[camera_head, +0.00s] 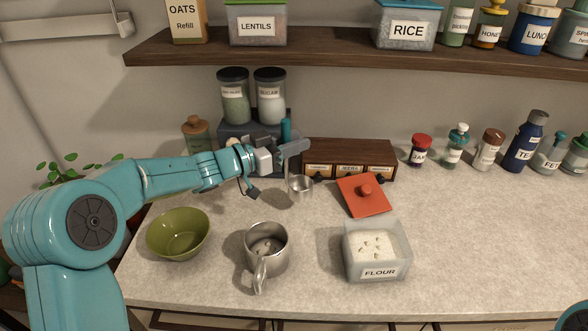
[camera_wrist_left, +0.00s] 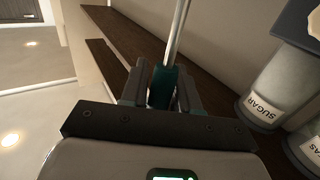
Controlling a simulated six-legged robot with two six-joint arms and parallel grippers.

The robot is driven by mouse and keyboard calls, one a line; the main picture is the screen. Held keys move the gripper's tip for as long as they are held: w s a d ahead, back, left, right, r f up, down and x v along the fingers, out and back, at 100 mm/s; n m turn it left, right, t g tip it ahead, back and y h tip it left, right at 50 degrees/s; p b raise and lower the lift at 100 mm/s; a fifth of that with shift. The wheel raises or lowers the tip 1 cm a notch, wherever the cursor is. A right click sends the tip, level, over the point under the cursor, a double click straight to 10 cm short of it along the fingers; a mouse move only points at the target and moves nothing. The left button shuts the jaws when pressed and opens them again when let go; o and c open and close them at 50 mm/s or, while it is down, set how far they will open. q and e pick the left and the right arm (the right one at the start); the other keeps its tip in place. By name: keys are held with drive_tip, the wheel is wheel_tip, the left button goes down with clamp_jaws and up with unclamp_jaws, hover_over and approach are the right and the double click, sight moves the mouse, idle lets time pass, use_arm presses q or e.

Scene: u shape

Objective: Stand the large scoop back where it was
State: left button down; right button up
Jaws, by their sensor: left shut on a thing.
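The large scoop (camera_head: 301,186) has a steel cup, a thin shaft and a teal handle. My left gripper (camera_head: 286,148) is shut on its teal handle, which also shows between the fingers in the left wrist view (camera_wrist_left: 162,86). The scoop hangs roughly upright, cup down, near the left end of the small wooden drawer box. I cannot tell whether the cup touches the counter. Only a teal part of my right arm shows at the lower right corner of the head view.
A steel jug (camera_head: 267,247), an olive bowl (camera_head: 178,234) and an open flour container (camera_head: 377,250) stand in front. A red lid (camera_head: 364,196) lies before the wooden drawer box (camera_head: 349,153). Two jars stand on a dark riser (camera_head: 238,132) behind my gripper. A shelf (camera_head: 330,58) overhangs.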

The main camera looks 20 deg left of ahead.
sight(286, 167)
use_arm(q)
wheel_tip(286, 167, down, 6)
drive_tip(key=shift+w+f, duration=0.1)
drive_tip(key=shift+f, duration=0.05)
drive_tip(key=shift+s+d, duration=0.15)
drive_tip(key=shift+s, duration=0.05)
drive_tip(key=c, duration=0.8)
unclamp_jaws()
drive_tip(key=shift+w+f, duration=0.15)
drive_tip(key=shift+w, duration=0.05)
drive_tip(key=shift+s+r, duration=0.15)
drive_tip(key=shift+r, duration=0.1)
drive_tip(key=shift+a, duration=0.25)
drive_tip(key=b+v, duration=0.1)
drive_tip(key=v, duration=0.6)
drive_tip(key=shift+b, duration=0.3)
